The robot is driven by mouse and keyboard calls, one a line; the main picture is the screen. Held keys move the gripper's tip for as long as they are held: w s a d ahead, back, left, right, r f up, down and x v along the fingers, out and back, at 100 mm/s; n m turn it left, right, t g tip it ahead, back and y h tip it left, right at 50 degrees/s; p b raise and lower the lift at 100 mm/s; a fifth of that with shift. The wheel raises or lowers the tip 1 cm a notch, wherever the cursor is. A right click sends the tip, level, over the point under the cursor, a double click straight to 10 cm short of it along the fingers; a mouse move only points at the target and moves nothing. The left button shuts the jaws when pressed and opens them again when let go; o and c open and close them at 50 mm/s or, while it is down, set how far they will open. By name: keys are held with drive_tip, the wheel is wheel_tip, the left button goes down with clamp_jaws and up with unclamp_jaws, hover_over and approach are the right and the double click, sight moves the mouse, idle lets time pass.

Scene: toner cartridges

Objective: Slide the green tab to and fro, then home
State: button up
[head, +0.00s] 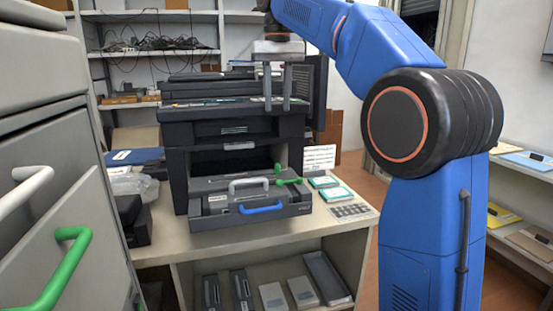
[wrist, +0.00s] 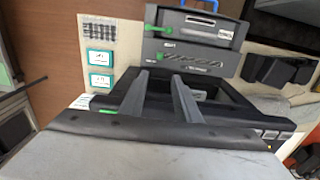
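The dark printer (head: 290,125) stands on the table with its front open. A pulled-out unit (head: 220,205) with a grey handle (head: 248,183) and a blue handle (head: 262,209) sticks out at its front. A green tab (head: 290,181) is at the unit's right end, and another green piece (head: 278,168) is just behind it. Green pieces also show on the unit in the wrist view (wrist: 170,47). My gripper (head: 277,107) points down over the printer's upper part, apart from the tab. Its two fingers (wrist: 160,75) are spread with nothing between them.
Green-and-white boxes (head: 328,188) and a grey keypad-like strip (head: 352,211) lie right of the unit. A grey cabinet with a green handle (head: 60,265) stands at left. Cartridges (head: 272,296) lie on the shelf below. A clear plastic bag (head: 130,184) lies left of the printer.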

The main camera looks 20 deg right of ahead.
sight(277, 164)
wheel_tip(277, 164, down, 17)
drive_tip(key=shift+f, duration=0.15)
idle(0.5)
drive_tip(key=shift+c, duration=0.6)
clamp_jaws()
